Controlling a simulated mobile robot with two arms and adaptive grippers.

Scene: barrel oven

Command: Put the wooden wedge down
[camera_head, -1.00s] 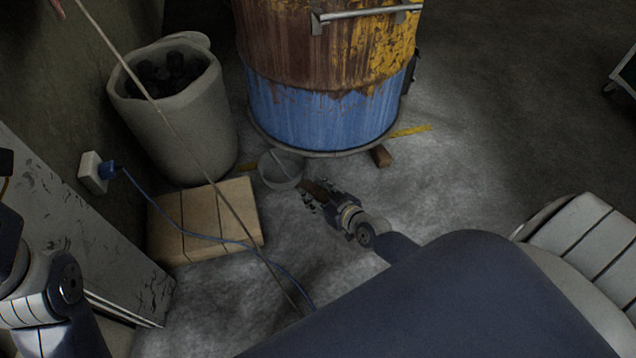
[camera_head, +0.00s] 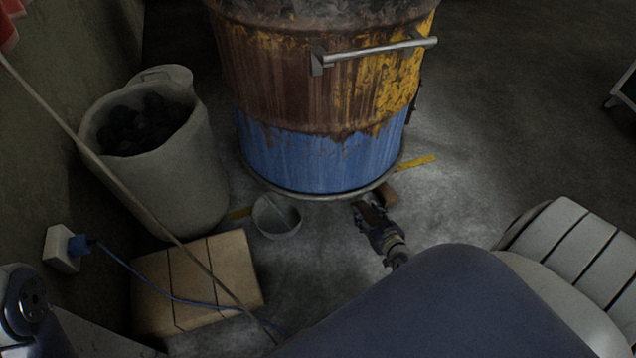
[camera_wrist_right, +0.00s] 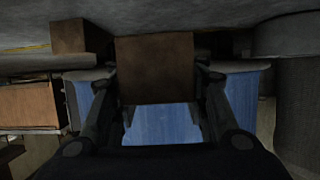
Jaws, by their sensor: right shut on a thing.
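My right gripper (camera_head: 371,216) is low over the floor, just in front of the barrel's base. In the right wrist view it is shut on the brown wooden wedge (camera_wrist_right: 155,68), held between its two fingers. The wedge's underside is hidden, and I cannot tell if it touches the floor. A second wooden block (camera_head: 390,193) lies at the barrel's foot, to the right of the gripper; it also shows in the wrist view (camera_wrist_right: 80,37). The barrel (camera_head: 320,160) is rusty and yellow above, blue below. My left gripper is out of view.
A small grey bowl (camera_head: 277,217) sits left of the gripper. A tan slab (camera_head: 200,280) lies further left, with a blue cable (camera_head: 150,290) across it. A grey bin (camera_head: 165,180) of dark lumps stands by the wall. Open floor lies to the right.

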